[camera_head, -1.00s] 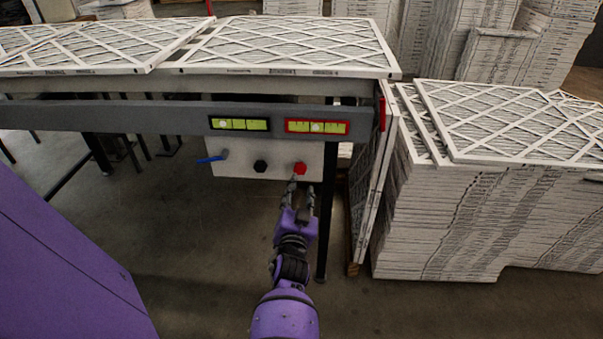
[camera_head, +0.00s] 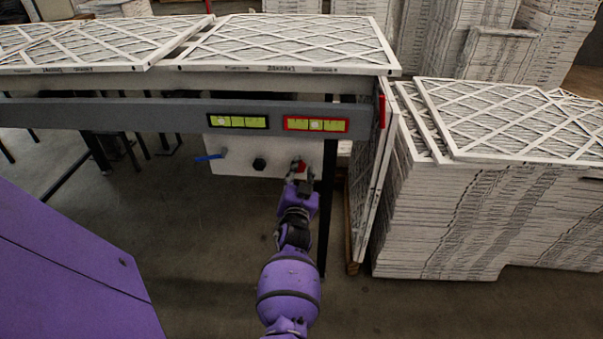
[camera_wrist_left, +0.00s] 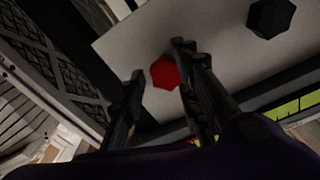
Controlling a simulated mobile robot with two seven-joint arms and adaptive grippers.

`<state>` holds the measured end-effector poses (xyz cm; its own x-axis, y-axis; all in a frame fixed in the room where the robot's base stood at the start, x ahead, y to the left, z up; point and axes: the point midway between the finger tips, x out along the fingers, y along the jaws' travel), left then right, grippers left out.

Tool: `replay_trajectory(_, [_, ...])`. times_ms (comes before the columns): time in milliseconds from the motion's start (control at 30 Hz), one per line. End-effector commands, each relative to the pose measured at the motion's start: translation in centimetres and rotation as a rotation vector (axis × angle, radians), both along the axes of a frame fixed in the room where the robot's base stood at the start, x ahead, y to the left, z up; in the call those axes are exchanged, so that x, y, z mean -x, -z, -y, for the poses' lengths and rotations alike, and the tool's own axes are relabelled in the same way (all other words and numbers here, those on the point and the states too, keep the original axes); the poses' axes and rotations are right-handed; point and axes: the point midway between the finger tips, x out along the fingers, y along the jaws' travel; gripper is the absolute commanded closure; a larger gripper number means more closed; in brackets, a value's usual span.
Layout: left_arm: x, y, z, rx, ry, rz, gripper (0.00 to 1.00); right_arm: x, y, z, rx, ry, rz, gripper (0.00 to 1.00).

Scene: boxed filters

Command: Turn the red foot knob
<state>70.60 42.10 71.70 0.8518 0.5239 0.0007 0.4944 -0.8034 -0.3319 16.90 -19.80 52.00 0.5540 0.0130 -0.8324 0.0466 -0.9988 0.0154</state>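The red foot knob (camera_head: 299,166) is six-sided and sits at the right end of a white panel under the bench. My left gripper (camera_head: 299,174) is right at it, with one finger on each side. The wrist view shows the red knob (camera_wrist_left: 164,73) between the spread fingers of the left gripper (camera_wrist_left: 159,60). A gap shows beside the left finger; the right finger is very close, and I cannot tell if it touches. The fingers partly cover the knob in the head view. My right gripper is out of view.
A black knob (camera_head: 259,164) and a blue lever (camera_head: 209,157) are on the same panel (camera_head: 232,169), left of the red knob. Above is a grey beam with two green displays. A black leg and leaning filters (camera_head: 372,190) stand close on the right.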

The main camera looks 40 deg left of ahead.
Motion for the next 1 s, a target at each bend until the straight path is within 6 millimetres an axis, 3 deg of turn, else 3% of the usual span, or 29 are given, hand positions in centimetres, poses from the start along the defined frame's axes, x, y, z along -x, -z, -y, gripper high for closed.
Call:
replay_trajectory(33, [0.01,0.01,0.03,0.000,0.000,0.000,0.81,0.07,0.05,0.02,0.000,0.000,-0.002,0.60])
replay_trajectory(200, [-0.03,0.03,0.12,0.000,0.002,-0.001,1.00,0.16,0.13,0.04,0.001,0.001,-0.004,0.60])
replay_trajectory(700, [-0.11,0.30,0.37,-0.081,0.007,-0.054,1.00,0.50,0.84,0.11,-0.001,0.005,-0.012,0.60])
replay_trajectory(733, [-0.11,0.30,0.38,-0.081,0.007,-0.054,0.78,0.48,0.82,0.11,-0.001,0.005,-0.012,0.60])
replay_trajectory(800, [-0.11,0.33,0.39,-0.080,0.007,-0.055,0.69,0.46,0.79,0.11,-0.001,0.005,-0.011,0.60])
replay_trajectory(1000, [-0.05,0.24,0.22,-0.081,0.004,-0.053,0.66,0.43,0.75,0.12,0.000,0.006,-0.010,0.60])
